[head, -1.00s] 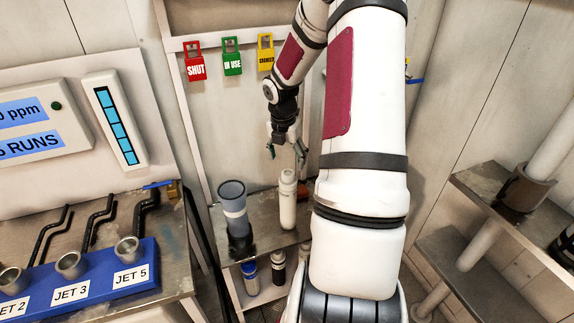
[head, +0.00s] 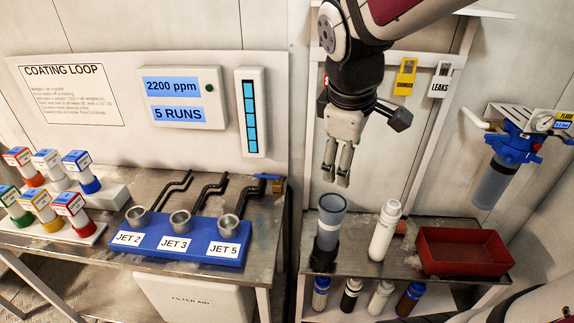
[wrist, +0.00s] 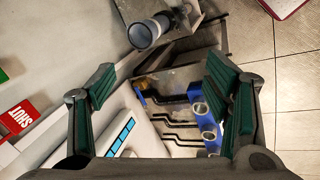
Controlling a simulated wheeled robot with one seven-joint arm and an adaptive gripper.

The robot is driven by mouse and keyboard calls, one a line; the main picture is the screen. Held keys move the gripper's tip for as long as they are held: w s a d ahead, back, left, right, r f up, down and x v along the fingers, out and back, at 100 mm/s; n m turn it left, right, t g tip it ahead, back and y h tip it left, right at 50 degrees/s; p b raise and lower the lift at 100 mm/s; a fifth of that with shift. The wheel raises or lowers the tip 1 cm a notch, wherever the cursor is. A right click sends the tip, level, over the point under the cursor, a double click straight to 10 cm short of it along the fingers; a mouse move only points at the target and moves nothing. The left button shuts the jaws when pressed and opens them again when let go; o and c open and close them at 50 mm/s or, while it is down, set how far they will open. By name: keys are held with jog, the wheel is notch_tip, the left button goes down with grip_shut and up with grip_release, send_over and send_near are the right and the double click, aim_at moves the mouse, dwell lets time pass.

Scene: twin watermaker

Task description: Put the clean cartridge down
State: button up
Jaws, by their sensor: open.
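A white cartridge (head: 384,230) stands upright on the metal bench (head: 345,262), just right of a grey-blue open cup (head: 330,222). My gripper (head: 337,178) is open and empty above the bench, up and to the left of the cartridge and apart from it. In the wrist view the two green-padded fingers of my gripper (wrist: 165,92) are spread wide with nothing between them. The open cup (wrist: 141,36) shows near the top there. I cannot make out the cartridge clearly in that view.
A red tray (head: 465,250) sits right of the cartridge. Several small bottles (head: 351,295) stand on the shelf below. A blue holder (head: 178,240) with three metal cups is at left. A blue filter housing (head: 505,145) hangs at right.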

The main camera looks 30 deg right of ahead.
jog(key=s+a+r+m+t+y, duration=0.2)
jog(key=s+a+m+y, duration=0.1)
jog(key=s+a+m, duration=0.4)
jog(key=s+a, duration=0.3)
jog(key=shift+a+r, duration=0.2)
jog(key=shift+a, duration=0.15)
